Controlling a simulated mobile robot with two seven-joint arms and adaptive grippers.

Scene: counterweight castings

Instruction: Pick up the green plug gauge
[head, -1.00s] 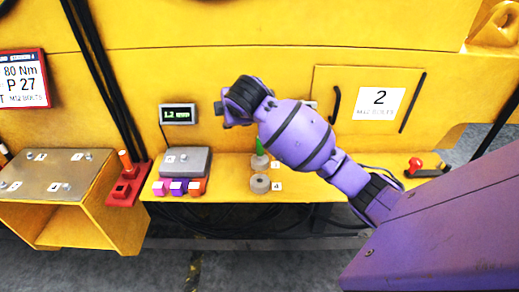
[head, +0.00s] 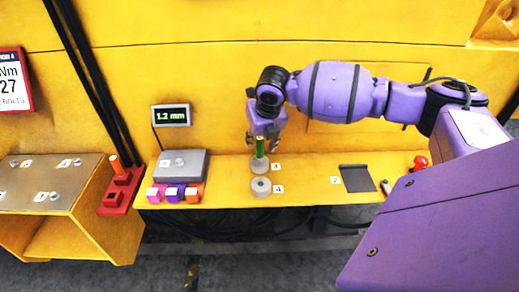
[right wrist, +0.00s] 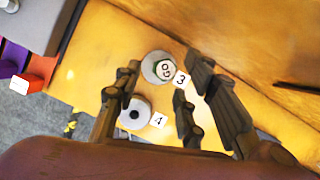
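The green plug gauge (head: 260,146) stands upright in a grey round holder (head: 259,165) beside the label 3. In the right wrist view its lettered round end (right wrist: 166,69) shows inside the holder's grey ring, ahead of the gap between my fingers. My right gripper (head: 263,130) points down just above the gauge's top. In the right wrist view the right gripper (right wrist: 158,90) has its fingers spread apart with nothing between them. I cannot tell whether a finger touches the gauge. My left gripper is out of view.
A second grey round holder (head: 261,187), with an open hole, sits in front beside label 4. A grey block (head: 180,164), coloured cubes (head: 175,193) and a display (head: 171,115) are left. A dark plate (head: 357,178) lies right. A yellow wall stands behind.

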